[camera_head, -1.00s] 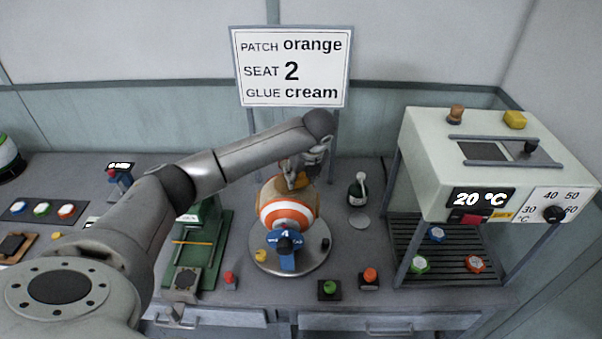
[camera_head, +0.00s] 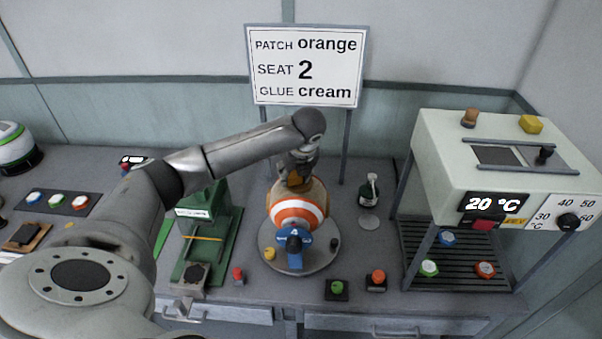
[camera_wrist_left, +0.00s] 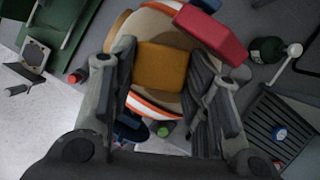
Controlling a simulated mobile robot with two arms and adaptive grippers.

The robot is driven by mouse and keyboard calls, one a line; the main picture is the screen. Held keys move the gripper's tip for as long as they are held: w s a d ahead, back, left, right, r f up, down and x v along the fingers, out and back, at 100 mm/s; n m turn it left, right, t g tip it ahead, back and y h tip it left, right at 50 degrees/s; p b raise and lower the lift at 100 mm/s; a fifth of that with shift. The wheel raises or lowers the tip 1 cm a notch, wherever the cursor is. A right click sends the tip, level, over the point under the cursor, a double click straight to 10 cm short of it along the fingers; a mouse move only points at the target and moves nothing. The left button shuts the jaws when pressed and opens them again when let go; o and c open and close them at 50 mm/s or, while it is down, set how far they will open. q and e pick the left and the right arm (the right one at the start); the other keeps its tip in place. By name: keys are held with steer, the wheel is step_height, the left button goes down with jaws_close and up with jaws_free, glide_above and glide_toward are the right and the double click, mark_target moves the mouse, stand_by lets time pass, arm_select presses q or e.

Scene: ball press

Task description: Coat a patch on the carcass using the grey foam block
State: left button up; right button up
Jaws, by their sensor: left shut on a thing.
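The carcass (camera_head: 299,212) is a ball with orange and white stripes and a tan top, on a round grey turntable (camera_head: 322,258). A blue clamp (camera_head: 294,243) stands at its front. My left gripper (camera_head: 297,183) points down over the ball's top. In the left wrist view it is shut on an ochre-brown block (camera_wrist_left: 160,66), over the tan area of the carcass (camera_wrist_left: 152,22). The block looks ochre, not grey. I cannot tell whether it touches the ball. A red block-like part (camera_wrist_left: 212,33) lies just beyond the fingers. The right gripper is not in view.
A green press (camera_head: 210,240) stands left of the turntable and a dark bottle (camera_head: 369,190) right. A white oven (camera_head: 500,165) with a slatted shelf fills the right. A sign (camera_head: 307,65) reads orange, 2, cream. Buttons (camera_head: 337,288) line the front edge.

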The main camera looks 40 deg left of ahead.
arm_select(q)
steer(key=shift+s+a+f, duration=0.1)
steer(key=shift+s+a, duration=0.4)
steer(key=shift+a, duration=0.2)
steer(key=shift+w+d, duration=0.55)
steer(key=shift+d, duration=0.4)
steer(key=shift+w+d, duration=0.6)
steer(key=shift+d, duration=0.3)
steer(key=shift+w+d, duration=0.55)
steer(key=shift+d, duration=0.4)
steer(key=shift+r, duration=3)
step_height(320, 180, up, 3)
